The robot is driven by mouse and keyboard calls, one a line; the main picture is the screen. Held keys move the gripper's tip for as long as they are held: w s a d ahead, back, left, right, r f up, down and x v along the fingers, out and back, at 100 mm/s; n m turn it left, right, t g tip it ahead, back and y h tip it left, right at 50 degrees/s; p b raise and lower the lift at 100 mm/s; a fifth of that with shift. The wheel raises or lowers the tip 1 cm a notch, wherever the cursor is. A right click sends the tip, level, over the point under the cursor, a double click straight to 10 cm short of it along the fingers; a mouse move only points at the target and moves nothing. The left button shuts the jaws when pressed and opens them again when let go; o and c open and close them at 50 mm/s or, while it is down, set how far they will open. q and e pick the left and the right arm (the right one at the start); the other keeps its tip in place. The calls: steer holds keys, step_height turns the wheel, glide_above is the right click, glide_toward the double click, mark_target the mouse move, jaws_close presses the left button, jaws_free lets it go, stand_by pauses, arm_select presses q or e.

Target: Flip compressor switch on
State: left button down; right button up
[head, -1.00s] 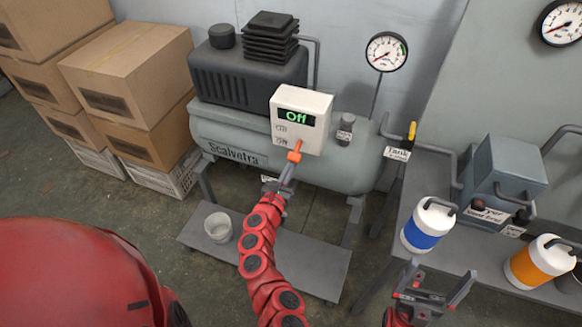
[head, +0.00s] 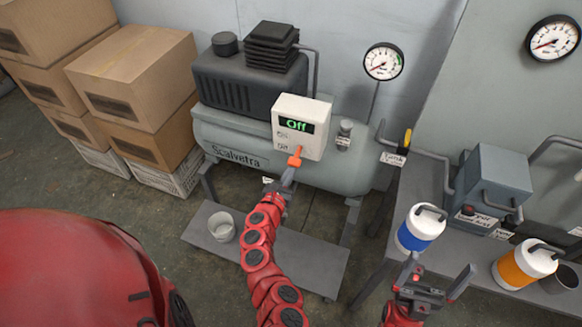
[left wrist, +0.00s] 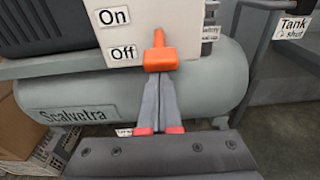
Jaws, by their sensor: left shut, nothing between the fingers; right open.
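The compressor (head: 335,170) has a white control box (head: 311,109) whose green display reads "Off". An orange switch lever (head: 295,157) sits at the box's lower edge. In the left wrist view the lever (left wrist: 160,60) is beside the "Off" label, with the "On" label above that. My left gripper (head: 289,174) is shut and empty. Its fingertips (left wrist: 160,82) are right at the lever's lower end, and I cannot tell whether they touch. My right gripper (head: 437,268) is open and empty, low at the right, away from the compressor.
Cardboard boxes (head: 135,75) are stacked at the left. A small pot (head: 222,226) stands on the low platform (head: 285,255). At the right, a table holds a dryer unit (head: 490,180), a blue canister (head: 420,230) and an orange canister (head: 525,265). Gauges (head: 383,61) stand behind.

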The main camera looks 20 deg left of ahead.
mark_target(293, 162)
arm_select(q)
steer(key=shift+s+r+g+p, duration=0.2)
steer(key=shift+r+g+p, duration=0.9)
steer(key=shift+p, duration=3.25)
steer(key=shift+s+r+g+p, duration=0.15)
steer(key=shift+r+g+p, duration=0.95)
steer(key=shift+p, duration=3.25)
steer(key=shift+f+b, duration=0.3)
steer(key=shift+b, duration=0.05)
steer(key=shift+r, duration=0.15)
steer(key=shift+r+p, duration=0.75)
steer(key=shift+p, duration=0.1)
steer(key=shift+a, duration=0.1)
steer(key=shift+w, duration=0.1)
